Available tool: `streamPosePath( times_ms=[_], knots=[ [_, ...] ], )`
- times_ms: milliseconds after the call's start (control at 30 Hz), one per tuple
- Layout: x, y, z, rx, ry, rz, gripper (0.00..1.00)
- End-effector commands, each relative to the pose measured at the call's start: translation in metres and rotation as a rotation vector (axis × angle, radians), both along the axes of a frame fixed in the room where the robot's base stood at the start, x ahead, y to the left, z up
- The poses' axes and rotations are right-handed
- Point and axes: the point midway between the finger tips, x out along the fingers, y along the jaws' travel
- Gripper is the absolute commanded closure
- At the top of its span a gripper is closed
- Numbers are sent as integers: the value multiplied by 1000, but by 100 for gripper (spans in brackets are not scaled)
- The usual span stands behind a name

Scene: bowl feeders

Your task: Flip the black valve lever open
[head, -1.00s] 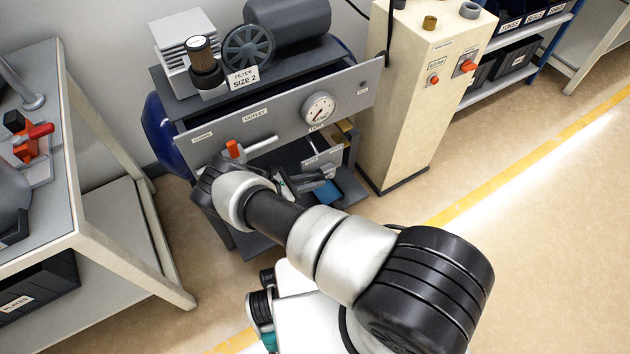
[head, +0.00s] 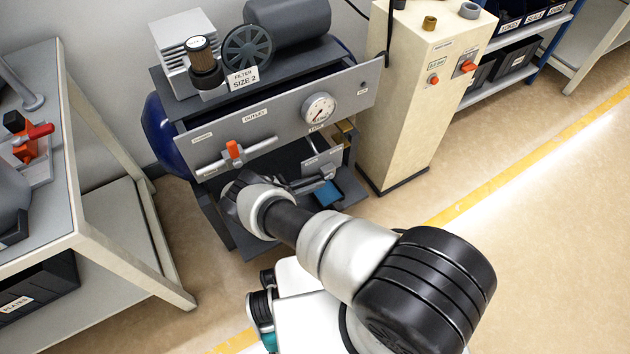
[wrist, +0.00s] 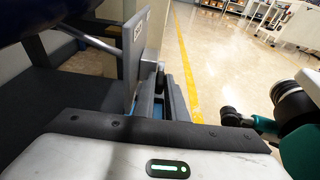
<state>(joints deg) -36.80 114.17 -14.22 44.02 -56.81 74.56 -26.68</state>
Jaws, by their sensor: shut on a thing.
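The black valve lever (wrist: 159,78) shows only as a small dark piece at the gripper tips in the wrist view, beside a grey labelled plate (wrist: 134,50). My gripper (wrist: 163,92) is shut on it; the fingers hide most of it, and its angle cannot be told. In the head view my gripper (head: 312,186) is low at the front of the compressor stand, under the small labelled plate (head: 322,160). My wrist and the fingers cover the lever there.
The grey panel (head: 285,115) above carries a gauge (head: 319,108) and a red-handled outlet valve (head: 233,150). A blue piece (head: 328,193) lies close by the gripper. A grey bench (head: 110,215) stands left, a cream cabinet (head: 405,130) right. Floor at right is clear.

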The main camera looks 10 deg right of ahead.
Motion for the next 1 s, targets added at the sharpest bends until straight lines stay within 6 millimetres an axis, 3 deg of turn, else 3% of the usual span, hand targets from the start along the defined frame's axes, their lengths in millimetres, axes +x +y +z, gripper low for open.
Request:
streamPosePath(
  times_ms=[67,633,667,700,1000],
  knots=[
    [-7,1,-9,-5,7,-9,100],
    [-2,-2,-1,-54,-35,-17,100],
    [-2,-3,-1,-54,-35,-17,87],
    [-2,-3,-1,-55,-36,-17,81],
    [0,-1,0,-51,-38,-15,81]
  ],
)
